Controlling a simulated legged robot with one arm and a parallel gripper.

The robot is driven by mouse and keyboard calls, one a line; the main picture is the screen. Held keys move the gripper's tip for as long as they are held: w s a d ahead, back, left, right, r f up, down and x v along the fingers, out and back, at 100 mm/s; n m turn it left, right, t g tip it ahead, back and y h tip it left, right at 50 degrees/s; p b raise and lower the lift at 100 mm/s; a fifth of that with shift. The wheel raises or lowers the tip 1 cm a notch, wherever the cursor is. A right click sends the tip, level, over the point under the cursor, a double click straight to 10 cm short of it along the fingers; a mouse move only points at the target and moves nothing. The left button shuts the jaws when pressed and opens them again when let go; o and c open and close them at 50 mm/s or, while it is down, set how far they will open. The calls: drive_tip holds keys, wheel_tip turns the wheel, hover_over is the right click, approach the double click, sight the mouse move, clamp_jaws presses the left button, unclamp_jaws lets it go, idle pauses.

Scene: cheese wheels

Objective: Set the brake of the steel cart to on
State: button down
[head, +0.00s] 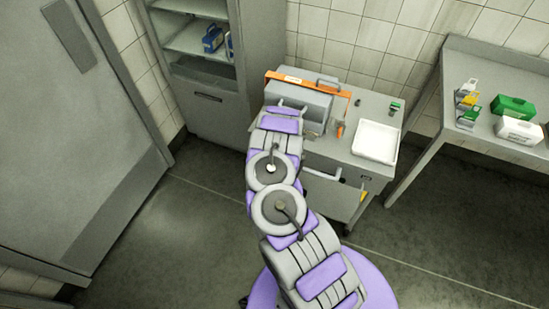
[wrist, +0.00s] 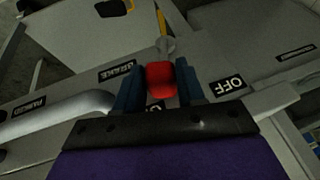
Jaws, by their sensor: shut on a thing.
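The steel cart (head: 345,112) stands against the tiled wall in the head view, with my arm reaching over its left part. In the wrist view, the brake lever has a red knob (wrist: 160,80) on a grey stem. My gripper (wrist: 158,86) has its blue fingers on either side of the knob, shut on it. A BRAKE label (wrist: 117,71) is left of the knob and an OFF label (wrist: 227,86) is right of it. Another label just below the knob is mostly hidden by my gripper. The gripper and knob cannot be made out in the head view.
The cart carries a white tray (head: 376,141) and a machine with an orange bar (head: 308,84). A grey pipe-like handle (wrist: 70,116) runs left of my gripper. A cabinet (head: 205,100) stands left and a side table (head: 470,120) right. The floor in front is clear.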

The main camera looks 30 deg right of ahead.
drive_tip(key=shift+s+f+t, duration=0.15)
drive_tip(key=shift+t, duration=0.15)
drive_tip(key=shift+a, duration=0.1)
drive_tip(key=shift+s+d+f+b, duration=0.35)
drive_tip(key=shift+s+b, duration=0.1)
drive_tip(key=shift+b, duration=0.3)
idle(0.4)
drive_tip(key=c, duration=0.7)
unclamp_jaws()
drive_tip(key=shift+w+r, duration=0.1)
drive_tip(key=shift+w, duration=0.05)
drive_tip(key=shift+w+r, duration=0.1)
